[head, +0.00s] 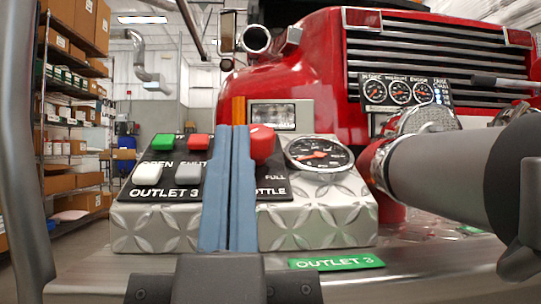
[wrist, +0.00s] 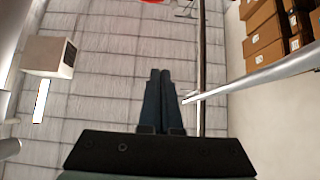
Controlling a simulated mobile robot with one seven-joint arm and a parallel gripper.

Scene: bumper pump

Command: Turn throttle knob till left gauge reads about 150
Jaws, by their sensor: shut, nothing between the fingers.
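The throttle knob (head: 262,143) is red and stands on a black panel marked "THROTTLE" and "FULL" in the head view. My gripper (head: 240,130) is shut, with its two blue fingers together and upright, empty. In the picture its fingers overlap the knob's left edge and hide part of the throttle label; whether they touch the knob I cannot tell. A round gauge (head: 320,153) sits right of the knob. Three small gauges are higher up, the left one (head: 375,90) among them; their readings are too small to read. My gripper (wrist: 160,75) is also shut in the wrist view, with no knob visible.
A green button (head: 163,142), a red button (head: 198,142) and two pale switches (head: 147,173) lie left of the fingers. A thick grey pipe (head: 450,170) juts in at right. A green "OUTLET 3" label (head: 336,262) is in front. Shelves (head: 70,130) stand at far left.

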